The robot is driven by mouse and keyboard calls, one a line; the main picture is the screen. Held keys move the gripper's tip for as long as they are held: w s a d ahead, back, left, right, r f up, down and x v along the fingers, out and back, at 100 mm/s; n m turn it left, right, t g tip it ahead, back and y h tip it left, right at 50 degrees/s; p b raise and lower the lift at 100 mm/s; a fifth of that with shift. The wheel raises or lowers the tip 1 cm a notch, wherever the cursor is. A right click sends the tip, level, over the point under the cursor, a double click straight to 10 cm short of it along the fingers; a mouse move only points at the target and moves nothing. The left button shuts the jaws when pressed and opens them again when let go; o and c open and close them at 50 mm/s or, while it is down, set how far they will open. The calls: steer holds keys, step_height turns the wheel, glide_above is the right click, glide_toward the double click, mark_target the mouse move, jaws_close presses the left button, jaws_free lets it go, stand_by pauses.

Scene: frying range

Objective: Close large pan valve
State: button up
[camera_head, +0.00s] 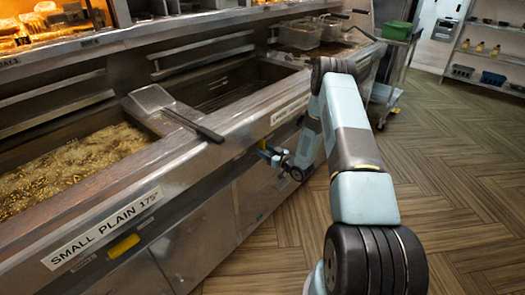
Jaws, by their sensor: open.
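The frying range front (205,200) runs diagonally from lower left to upper right. The large pan's label (290,110) is on its front panel, partly cut off by my arm. My gripper (268,155) is at the front panel below and left of that label, pointing left toward the panel. It is open. Whether the fingers touch anything is too small to tell.
A yellow handle (123,246) sits under the small pan label (105,228). The small pan (75,165) holds frying food in oil. A trolley with a green tub (397,30) stands at the back. Shelves (490,55) stand back right. The wooden floor (450,180) to the right is clear.

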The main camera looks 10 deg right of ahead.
steer(key=shift+w+a, duration=0.35)
steer(key=shift+w, duration=0.15)
steer(key=shift+c, duration=0.3)
jaws_close()
